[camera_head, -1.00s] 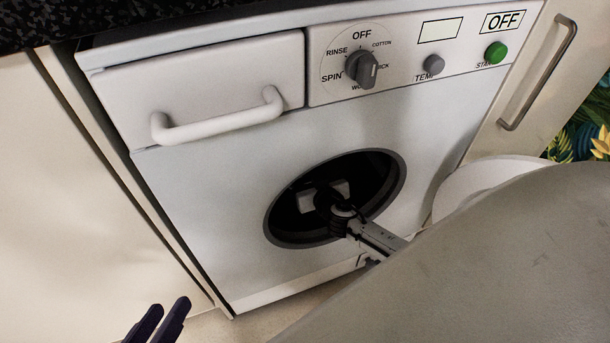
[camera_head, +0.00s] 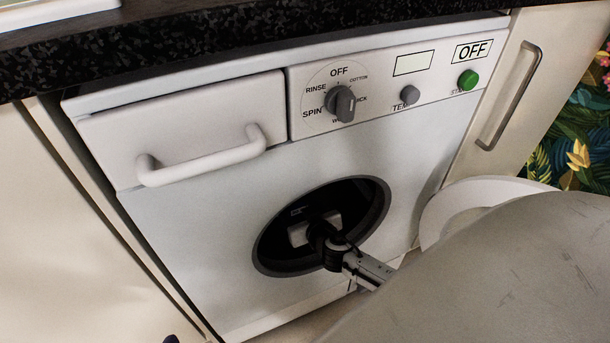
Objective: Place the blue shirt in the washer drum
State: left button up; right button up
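The white washer (camera_head: 150,225) stands ahead with its round drum opening (camera_head: 262,252) uncovered. The drum inside is dark. My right gripper (camera_head: 312,232) reaches from the lower right into the opening. Its fingers are hidden in the dark drum, so I cannot tell whether they are open or shut. No blue shirt can be seen, either in the gripper or in the visible part of the drum. Only a dark tip of my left gripper (camera_head: 172,339) shows at the bottom edge, left of the opening. The round white washer door (camera_head: 455,203) stands open at the right.
A dark speckled countertop (camera_head: 200,40) runs above the washer. The panel has a dial (camera_head: 343,105), and its display (camera_head: 474,50) reads OFF. A closed drawer has a white handle (camera_head: 205,165). Cupboard fronts flank the washer, with a metal handle (camera_head: 515,95) at right.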

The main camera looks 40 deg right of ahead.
pick_arm(q)
jog(key=shift+s+a+f+g+y+p, duration=0.15)
jog(key=shift+a+f+p, duration=0.15)
jog(key=shift+f, duration=0.15)
jog(key=shift+a+f+g+y+p, duration=0.2)
jog(key=shift+f+p, duration=0.15)
jog(key=shift+f, duration=0.15)
jog(key=shift+s+a+f+g+y+p, duration=0.15)
jog(key=shift+a+f+p, duration=0.15)
jog(key=shift+f, duration=0.15)
pick_arm(e)
jog(key=v, duration=0.9)
pick_arm(q)
jog(key=shift+w, duration=0.15)
pick_arm(e)
jog(key=shift+s+r, duration=0.1)
